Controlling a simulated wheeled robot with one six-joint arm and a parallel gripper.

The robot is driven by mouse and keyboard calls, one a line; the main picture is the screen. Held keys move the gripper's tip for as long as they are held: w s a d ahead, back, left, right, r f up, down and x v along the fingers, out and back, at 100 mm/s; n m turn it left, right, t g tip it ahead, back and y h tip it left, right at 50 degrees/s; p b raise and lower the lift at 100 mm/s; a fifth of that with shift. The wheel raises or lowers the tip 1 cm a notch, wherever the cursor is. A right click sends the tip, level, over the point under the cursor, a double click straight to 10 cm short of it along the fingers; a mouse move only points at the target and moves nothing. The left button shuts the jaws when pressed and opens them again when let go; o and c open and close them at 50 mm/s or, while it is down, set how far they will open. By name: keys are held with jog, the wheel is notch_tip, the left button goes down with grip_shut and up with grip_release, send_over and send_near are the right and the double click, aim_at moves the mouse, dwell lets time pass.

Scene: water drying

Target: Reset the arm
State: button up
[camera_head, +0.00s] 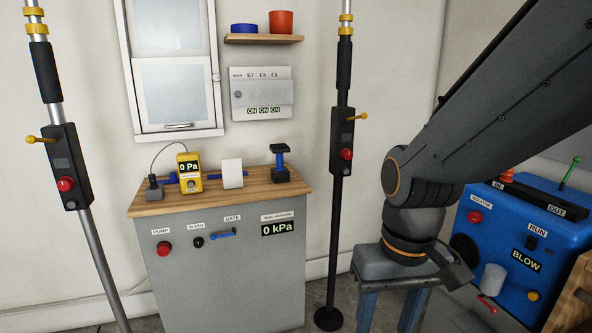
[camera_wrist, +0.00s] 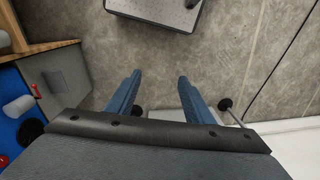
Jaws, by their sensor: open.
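My gripper (camera_head: 386,318) hangs from my bent arm in the right half of the head view. It has a grey palm and two blue fingers, which point down and stand well apart. The lowest part of the fingers meets the bottom edge of that view. In the wrist view my gripper (camera_wrist: 160,76) shows both fingers apart, with only floor visible between their tips. It is open and holds nothing.
A blue machine (camera_head: 530,218) labelled BLOW stands right of my gripper. A black pole (camera_head: 337,235) stands left of it. A grey cabinet (camera_head: 218,285) with a wooden top (camera_head: 230,193) is farther left. The floor (camera_wrist: 215,55) below the fingertips looks clear.

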jog(key=d+r+m+p, duration=0.1)
jog(key=d+r+p, duration=0.4)
jog(key=p, duration=0.6)
jog(key=shift+s+d+r+h+p, duration=0.2)
jog(key=shift+r+h+p, duration=0.15)
jog(key=shift+r, duration=0.35)
